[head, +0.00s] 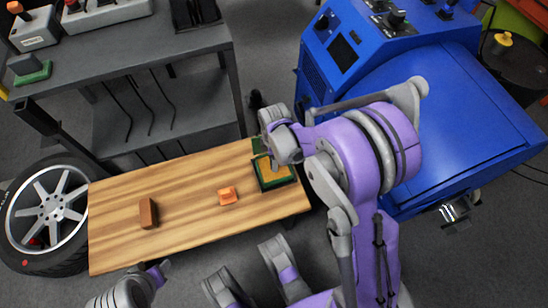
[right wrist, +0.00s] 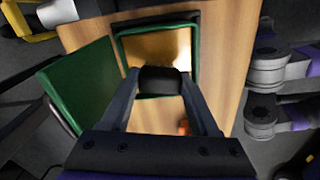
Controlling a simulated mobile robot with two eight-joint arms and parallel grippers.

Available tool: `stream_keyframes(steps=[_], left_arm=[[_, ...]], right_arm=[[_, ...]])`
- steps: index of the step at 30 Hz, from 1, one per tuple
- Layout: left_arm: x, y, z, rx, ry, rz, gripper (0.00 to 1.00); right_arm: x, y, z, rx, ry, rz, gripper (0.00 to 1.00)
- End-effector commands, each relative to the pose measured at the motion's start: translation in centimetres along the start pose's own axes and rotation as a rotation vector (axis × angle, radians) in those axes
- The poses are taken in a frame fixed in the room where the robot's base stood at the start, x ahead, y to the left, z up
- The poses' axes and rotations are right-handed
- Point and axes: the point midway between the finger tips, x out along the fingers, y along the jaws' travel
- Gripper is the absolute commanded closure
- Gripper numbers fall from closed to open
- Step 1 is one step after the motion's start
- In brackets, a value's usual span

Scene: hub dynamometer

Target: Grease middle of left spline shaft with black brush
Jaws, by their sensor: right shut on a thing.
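My right gripper (right wrist: 160,92) is shut on a black brush (right wrist: 160,79) in the right wrist view. The brush is in line with an open green grease tin (right wrist: 189,20) with yellow grease inside; I cannot tell whether they touch. In the head view my right gripper (head: 274,166) is over the tin (head: 277,185) at the bench's right end and mostly hides the brush. My left gripper (head: 157,273) is at the bottom left, at the bench's front edge; its jaws are unclear. A bright metal part (head: 456,211) sticks out under the blue machine; I cannot tell whether it is a spline shaft.
The wooden bench (head: 185,200) holds a brown block (head: 148,213) and an orange block (head: 227,196), with clear wood between. The tin's green lid (right wrist: 82,95) stands open. A grey cart (head: 130,50) is behind, a wheel (head: 42,212) left, the blue machine (head: 430,100) right.

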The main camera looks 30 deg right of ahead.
Motion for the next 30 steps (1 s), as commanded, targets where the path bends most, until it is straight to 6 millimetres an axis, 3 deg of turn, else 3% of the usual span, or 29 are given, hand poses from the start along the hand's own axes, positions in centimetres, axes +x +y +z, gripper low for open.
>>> stream_keyframes(steps=[30], left_arm=[[0.65,0.0,0.13,0.0,-0.001,0.0,0.5]], right_arm=[[0.93,0.01,0.0,0.0,0.0,0.0,0.83]])
